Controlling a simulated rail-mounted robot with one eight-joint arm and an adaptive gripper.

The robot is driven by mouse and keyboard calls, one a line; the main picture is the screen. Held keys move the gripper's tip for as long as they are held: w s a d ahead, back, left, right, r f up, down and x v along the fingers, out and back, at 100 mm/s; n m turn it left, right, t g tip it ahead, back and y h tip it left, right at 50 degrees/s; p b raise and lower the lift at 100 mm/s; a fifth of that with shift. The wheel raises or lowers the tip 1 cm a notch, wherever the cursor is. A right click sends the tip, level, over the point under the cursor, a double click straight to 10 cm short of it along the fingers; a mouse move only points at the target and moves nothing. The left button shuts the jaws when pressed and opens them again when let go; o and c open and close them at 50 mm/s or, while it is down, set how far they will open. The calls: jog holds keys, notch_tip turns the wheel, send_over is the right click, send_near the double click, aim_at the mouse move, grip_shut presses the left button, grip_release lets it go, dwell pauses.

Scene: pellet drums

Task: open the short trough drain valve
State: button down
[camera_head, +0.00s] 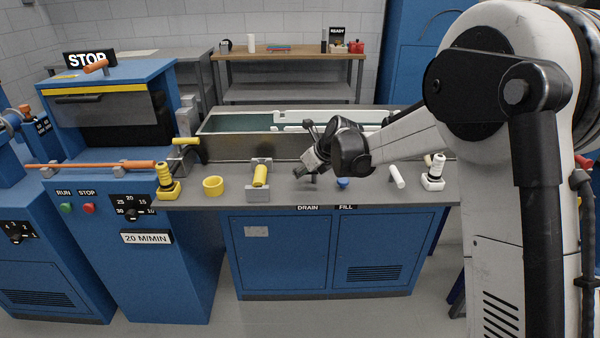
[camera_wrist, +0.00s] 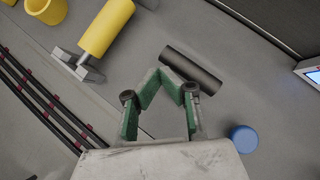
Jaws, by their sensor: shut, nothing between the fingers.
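The drain valve shows in the wrist view as a black cylindrical handle (camera_wrist: 193,68), lying slanted on the grey counter just beyond my fingertips. In the head view a dark part of it (camera_head: 299,171) shows behind the DRAIN label, partly hidden by my gripper. My gripper (camera_head: 310,162) hangs low over the counter there. In the wrist view its green-padded fingers (camera_wrist: 160,77) are shut and empty, their tips close beside the handle. I cannot tell if they touch it. The trough (camera_head: 230,143) is a long steel basin behind the counter.
A blue knob (camera_wrist: 244,139) sits right of my gripper, near the FILL label. A yellow roller handle (camera_head: 260,175) in a grey bracket and a yellow ring (camera_head: 213,186) stand to the left. A white handle (camera_head: 397,176) lies to the right.

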jog(key=s, duration=0.2)
jog(key=s+r, duration=0.1)
jog(key=s, duration=0.1)
jog(key=shift+d, duration=0.2)
jog(key=s+r+p, duration=0.1)
jog(key=s+r, duration=0.4)
jog(key=r, duration=0.2)
jog(key=shift+s+d+r, duration=0.25)
jog(key=shift+s+d, duration=0.05)
jog(key=shift+s, duration=0.1)
